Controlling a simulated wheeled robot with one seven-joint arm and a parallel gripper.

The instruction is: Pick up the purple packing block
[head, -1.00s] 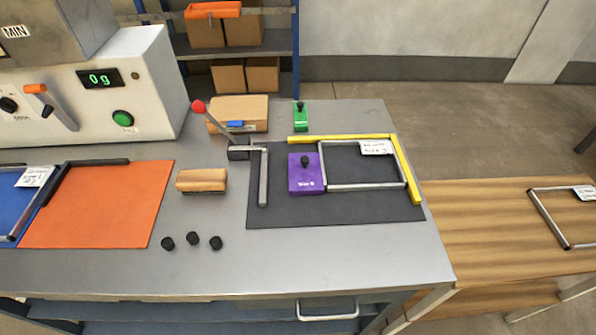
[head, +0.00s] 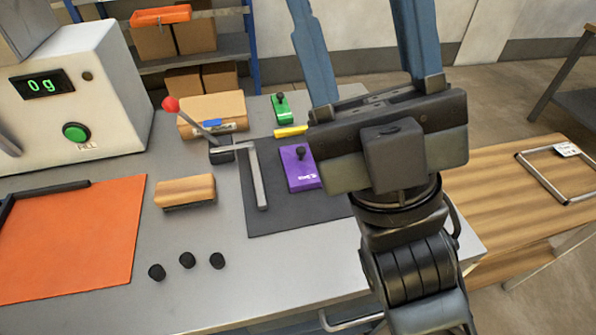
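The purple packing block (head: 299,169) has a black knob on top and white lettering on its front edge. It sits on the dark grey mat (head: 270,222) on the metal bench. My gripper (head: 362,45) is raised in front of the camera at the right, with its two blue fingers spread wide apart. I see nothing between the fingers. The gripper body covers the right part of the mat and may hide part of the block's right edge. The fingertips run to or past the top of the picture.
A lever with a red ball (head: 170,104) and a metal bar (head: 257,180) stand left of the block. A green block (head: 282,108) and a yellow bar (head: 291,131) lie behind it. A wooden-topped brush (head: 185,191), black knobs (head: 187,260) and an orange mat (head: 75,240) are further left.

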